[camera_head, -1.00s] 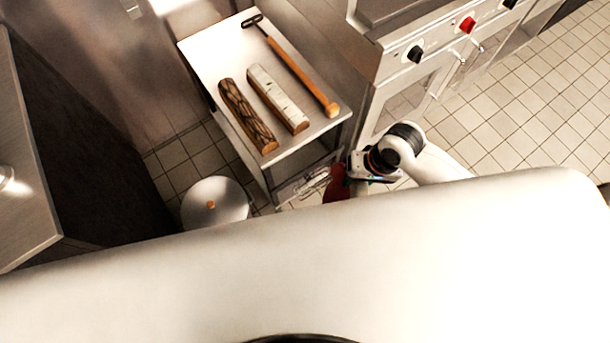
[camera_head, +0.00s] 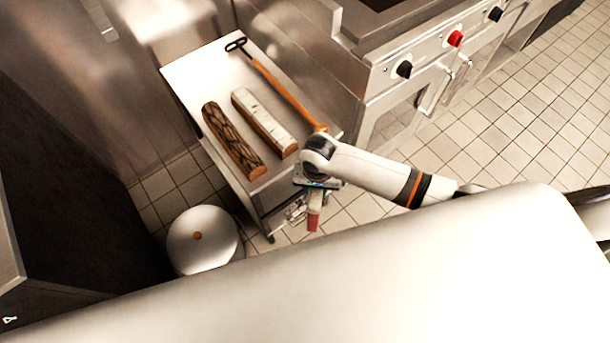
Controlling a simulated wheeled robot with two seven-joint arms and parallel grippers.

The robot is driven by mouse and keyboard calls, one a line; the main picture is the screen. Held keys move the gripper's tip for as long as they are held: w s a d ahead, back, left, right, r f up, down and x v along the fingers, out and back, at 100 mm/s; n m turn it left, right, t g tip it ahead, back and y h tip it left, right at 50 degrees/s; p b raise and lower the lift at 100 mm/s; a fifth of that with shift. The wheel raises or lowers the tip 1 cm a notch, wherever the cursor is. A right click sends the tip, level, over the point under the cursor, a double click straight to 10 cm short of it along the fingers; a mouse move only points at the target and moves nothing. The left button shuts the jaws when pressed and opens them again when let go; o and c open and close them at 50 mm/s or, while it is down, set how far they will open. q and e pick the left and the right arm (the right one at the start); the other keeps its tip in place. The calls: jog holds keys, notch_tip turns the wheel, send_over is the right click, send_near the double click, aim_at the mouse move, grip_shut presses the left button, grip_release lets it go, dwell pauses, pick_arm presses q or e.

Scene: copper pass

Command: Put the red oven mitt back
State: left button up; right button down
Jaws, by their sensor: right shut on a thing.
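The red oven mitt (camera_head: 314,217) hangs below my right gripper (camera_head: 317,194) in the head view. The gripper is shut on the mitt's upper part. The mitt hangs about upright in front of the near right end of the steel side table (camera_head: 183,72), below its top. It appears small, and its lower end is near the edge of my own white body. Whether it touches the table's frame I cannot tell. My left gripper is not in view.
On the table lie a dark-barked log (camera_head: 232,140), a pale birch log (camera_head: 264,122) and a long wooden-handled tool (camera_head: 283,93). A round lidded container (camera_head: 203,250) stands on the floor at left. The stove (camera_head: 440,55) is at right. Tiled floor (camera_head: 500,140) is clear.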

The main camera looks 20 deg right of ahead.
jog(key=w, duration=0.1)
jog(key=w+a, duration=0.1)
jog(key=w, duration=0.2)
jog(key=shift+w+a+f, duration=0.3)
jog(key=shift+f, duration=0.15)
jog(key=c, duration=1)
grip_release()
